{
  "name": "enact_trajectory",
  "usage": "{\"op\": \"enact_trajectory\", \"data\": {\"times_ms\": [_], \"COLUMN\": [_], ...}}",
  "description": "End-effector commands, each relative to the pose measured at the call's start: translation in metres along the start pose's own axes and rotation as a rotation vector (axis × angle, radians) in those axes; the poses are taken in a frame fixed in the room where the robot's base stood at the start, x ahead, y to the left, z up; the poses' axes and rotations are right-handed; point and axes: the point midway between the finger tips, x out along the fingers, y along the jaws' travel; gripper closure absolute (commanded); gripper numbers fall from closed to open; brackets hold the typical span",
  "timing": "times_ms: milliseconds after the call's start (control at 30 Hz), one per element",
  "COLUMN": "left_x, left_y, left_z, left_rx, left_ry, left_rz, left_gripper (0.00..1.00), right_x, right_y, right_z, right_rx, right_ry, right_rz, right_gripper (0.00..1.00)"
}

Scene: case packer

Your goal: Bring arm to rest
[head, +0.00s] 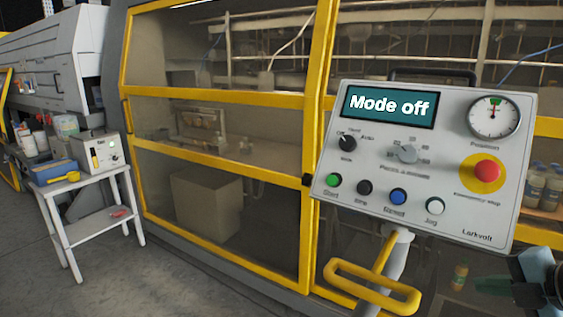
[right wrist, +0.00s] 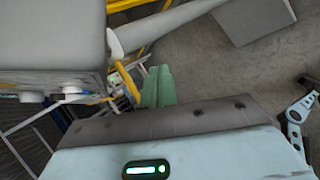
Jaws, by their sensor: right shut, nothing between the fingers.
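My right gripper (head: 482,286) is at the bottom right of the head view, below and to the right of the control panel (head: 330,200). Its green fingers point left and are shut with nothing between them. The closed fingers also show in the right wrist view (right wrist: 157,86). The grey panel box (right wrist: 50,40) fills the upper left of that view, apart from the fingers. The panel display (head: 390,106) reads "Mode off". My left gripper is in neither view.
A yellow handle (head: 372,287) and a grey post are below the panel. A yellow-framed machine enclosure (head: 215,97) stands behind. A white side table (head: 92,184) with a blue box (head: 53,172) and a yellow scoop is at the left. Floor is clear at the lower left.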

Motion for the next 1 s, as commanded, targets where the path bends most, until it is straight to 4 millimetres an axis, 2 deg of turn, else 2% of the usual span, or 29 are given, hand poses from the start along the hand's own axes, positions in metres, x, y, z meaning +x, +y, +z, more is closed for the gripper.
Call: {"op": "enact_trajectory", "data": {"times_ms": [33, 233, 333, 467, 600, 667, 800, 900, 1000], "left_x": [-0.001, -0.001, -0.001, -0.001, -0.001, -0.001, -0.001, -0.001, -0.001], "left_y": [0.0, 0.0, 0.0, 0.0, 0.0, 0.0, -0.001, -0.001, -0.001], "left_z": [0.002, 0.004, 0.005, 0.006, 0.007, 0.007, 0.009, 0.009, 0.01], "left_rx": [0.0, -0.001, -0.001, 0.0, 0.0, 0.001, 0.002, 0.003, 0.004], "left_ry": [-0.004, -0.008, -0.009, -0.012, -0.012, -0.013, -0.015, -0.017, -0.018], "left_rz": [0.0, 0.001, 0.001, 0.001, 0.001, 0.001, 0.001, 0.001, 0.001], "left_gripper": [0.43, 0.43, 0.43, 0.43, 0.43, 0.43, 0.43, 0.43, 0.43], "right_x": [0.01, 0.046, 0.061, 0.079, 0.094, 0.099, 0.107, 0.111, 0.114], "right_y": [-0.022, -0.108, -0.154, -0.215, -0.277, -0.302, -0.353, -0.383, -0.404], "right_z": [0.006, 0.016, 0.01, -0.007, -0.039, -0.057, -0.106, -0.147, -0.186], "right_rx": [0.088, 0.408, 0.567, 0.767, 0.977, 1.066, 1.267, 1.409, 1.535], "right_ry": [-0.002, -0.032, -0.048, -0.073, -0.101, -0.114, -0.143, -0.164, -0.182], "right_rz": [0.009, 0.037, 0.043, 0.047, 0.045, 0.043, 0.038, 0.035, 0.034], "right_gripper": [1.0, 1.0, 1.0, 1.0, 1.0, 1.0, 1.0, 1.0, 1.0]}}
